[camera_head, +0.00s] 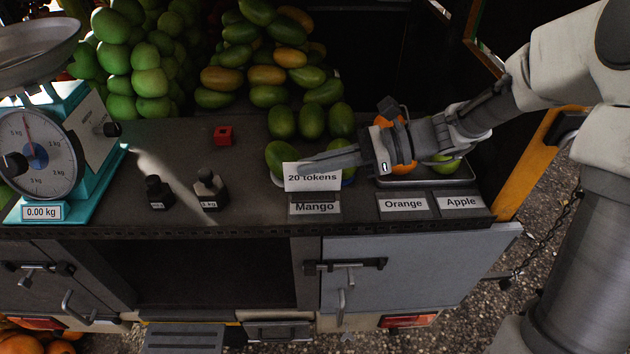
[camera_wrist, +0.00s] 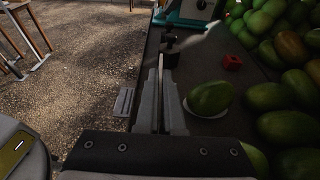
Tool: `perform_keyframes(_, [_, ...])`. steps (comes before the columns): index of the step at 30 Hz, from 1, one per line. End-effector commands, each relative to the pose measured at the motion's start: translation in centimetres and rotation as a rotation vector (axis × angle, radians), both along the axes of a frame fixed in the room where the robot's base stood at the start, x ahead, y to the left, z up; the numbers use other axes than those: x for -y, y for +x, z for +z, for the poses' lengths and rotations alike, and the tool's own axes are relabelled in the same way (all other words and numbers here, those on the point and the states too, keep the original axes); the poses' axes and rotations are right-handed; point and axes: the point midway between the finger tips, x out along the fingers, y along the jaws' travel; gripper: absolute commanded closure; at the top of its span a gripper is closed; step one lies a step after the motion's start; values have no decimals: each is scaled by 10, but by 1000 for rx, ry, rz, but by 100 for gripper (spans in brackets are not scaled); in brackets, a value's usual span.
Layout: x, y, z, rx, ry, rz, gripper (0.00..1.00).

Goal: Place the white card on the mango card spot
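The white card (camera_head: 312,178), reading "20 tokens", is upright in my gripper (camera_head: 308,167), directly above and behind the Mango label (camera_head: 314,208) at the counter's front edge. I cannot tell whether the card touches the counter. In the wrist view my gripper (camera_wrist: 160,100) is shut, with its fingers nearly together and the card hardly visible, roughly edge-on. A green mango (camera_wrist: 210,97) lies on a white plate close to the right of the fingers.
Orange (camera_head: 404,204) and Apple (camera_head: 461,202) labels are to the right, before a metal tray (camera_head: 425,181) partly hidden by my arm. Left are two dark weights (camera_head: 211,190), a red cube (camera_head: 223,136) and a teal scale (camera_head: 85,150). Piled mangoes (camera_head: 265,75) stand behind.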

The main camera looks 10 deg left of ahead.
Motion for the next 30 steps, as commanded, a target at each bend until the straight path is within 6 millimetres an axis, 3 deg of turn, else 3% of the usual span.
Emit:
perform_keyframes(9, [0, 0, -37, -4, 0, -1, 100])
perform_keyframes(21, [0, 0, -43, -1, -1, 0, 100])
perform_keyframes(26, [0, 0, -42, 0, -1, -1, 69])
perform_keyframes(30, [0, 0, -42, 1, -1, -1, 66])
